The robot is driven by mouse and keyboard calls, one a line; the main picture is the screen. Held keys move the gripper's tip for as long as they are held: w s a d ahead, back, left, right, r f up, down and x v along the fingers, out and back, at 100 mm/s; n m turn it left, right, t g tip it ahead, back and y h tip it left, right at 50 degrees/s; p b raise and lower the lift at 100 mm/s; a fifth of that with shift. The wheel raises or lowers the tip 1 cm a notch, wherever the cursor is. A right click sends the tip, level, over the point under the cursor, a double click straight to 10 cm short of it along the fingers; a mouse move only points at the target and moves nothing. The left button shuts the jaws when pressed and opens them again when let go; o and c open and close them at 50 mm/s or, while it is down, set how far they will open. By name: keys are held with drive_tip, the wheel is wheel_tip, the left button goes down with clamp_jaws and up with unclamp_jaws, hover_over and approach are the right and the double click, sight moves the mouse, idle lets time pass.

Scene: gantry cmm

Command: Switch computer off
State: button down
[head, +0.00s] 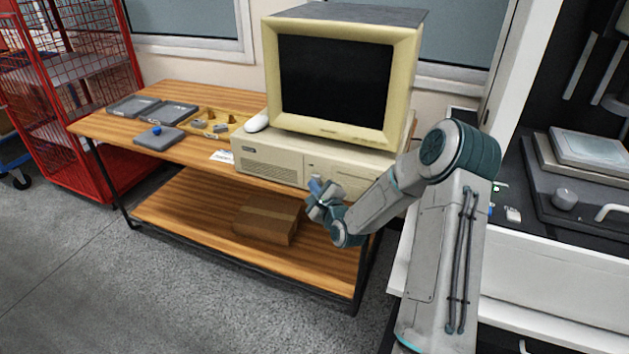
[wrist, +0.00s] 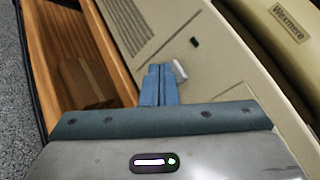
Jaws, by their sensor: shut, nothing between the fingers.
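The beige desktop computer (head: 290,160) lies flat on the wooden table, with a CRT monitor (head: 335,78) on top of it; the monitor's screen is black. In the wrist view the computer's front panel (wrist: 215,75) fills the right half, with a small dark green part (wrist: 195,42) and a light grey button-like piece (wrist: 180,71) on it. My gripper (head: 315,184) is in front of the right part of the computer's front. In the wrist view the blue fingers (wrist: 160,72) are together, tips beside the grey piece; I cannot tell whether they touch it.
A cardboard box (head: 268,218) sits on the lower shelf (head: 180,215) below my gripper. A white mouse (head: 257,122), trays (head: 165,112) and a yellow parts holder (head: 230,116) are on the table's left. A red wire cage (head: 80,90) stands further left.

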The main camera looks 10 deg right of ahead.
drive_tip(key=shift+s+a, duration=0.1)
drive_tip(key=shift+s, duration=0.1)
drive_tip(key=s+a, duration=0.3)
drive_tip(key=s, duration=0.2)
drive_tip(key=shift+a+b, duration=0.3)
drive_tip(key=shift+b, duration=0.15)
